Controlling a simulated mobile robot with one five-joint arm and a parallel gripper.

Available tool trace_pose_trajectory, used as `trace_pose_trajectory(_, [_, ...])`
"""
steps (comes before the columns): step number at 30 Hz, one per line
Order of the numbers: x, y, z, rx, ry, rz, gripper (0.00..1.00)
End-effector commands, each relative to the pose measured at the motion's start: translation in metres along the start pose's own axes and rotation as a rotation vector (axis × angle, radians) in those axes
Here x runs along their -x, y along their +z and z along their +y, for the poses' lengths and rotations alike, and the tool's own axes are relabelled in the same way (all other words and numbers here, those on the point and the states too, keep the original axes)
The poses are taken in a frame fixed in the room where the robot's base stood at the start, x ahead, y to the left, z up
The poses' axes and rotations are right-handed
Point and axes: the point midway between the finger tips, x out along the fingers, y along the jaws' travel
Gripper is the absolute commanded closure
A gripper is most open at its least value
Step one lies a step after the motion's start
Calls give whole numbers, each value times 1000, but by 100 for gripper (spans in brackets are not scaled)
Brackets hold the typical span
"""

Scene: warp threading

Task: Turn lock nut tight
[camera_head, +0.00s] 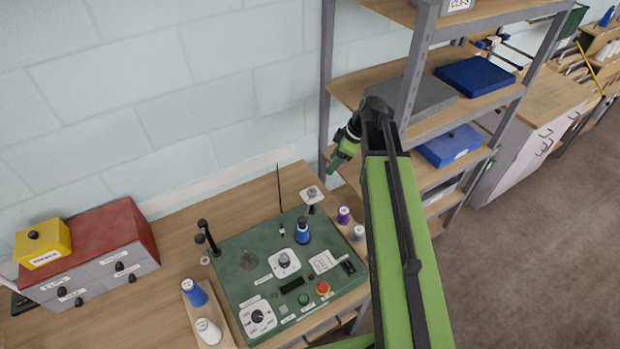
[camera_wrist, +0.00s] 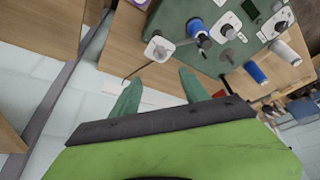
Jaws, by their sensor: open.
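My gripper (camera_head: 334,165) is raised above the table's back right, beside the shelf. In the wrist view its two green fingers (camera_wrist: 152,95) are spread apart with nothing between them. The green panel (camera_head: 225,270) lies on the table. A grey knob-like piece on a white square plate (camera_head: 311,193) stands at its back right corner; the wrist view shows it (camera_wrist: 158,49) just beyond the fingers, apart from them. Another grey knob on a white plate (camera_head: 284,261) sits mid-panel. I cannot tell which of these is the lock nut.
A blue spool (camera_head: 302,233) stands on the panel near a thin upright rod (camera_head: 279,195). A purple spool (camera_head: 343,215) and a white one (camera_head: 358,233) stand at the right. The shelf rack (camera_head: 412,75) is close beside my arm. A red box (camera_head: 110,240) is at left.

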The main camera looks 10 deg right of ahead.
Motion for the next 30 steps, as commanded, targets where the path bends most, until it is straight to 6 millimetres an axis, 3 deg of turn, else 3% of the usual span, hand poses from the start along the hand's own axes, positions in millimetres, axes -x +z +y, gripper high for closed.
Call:
trace_pose_trajectory(21, [-148, 1, -1, 3, -2, -1, 47])
trace_pose_trajectory(30, [-176, -2, -2, 3, -2, -1, 47])
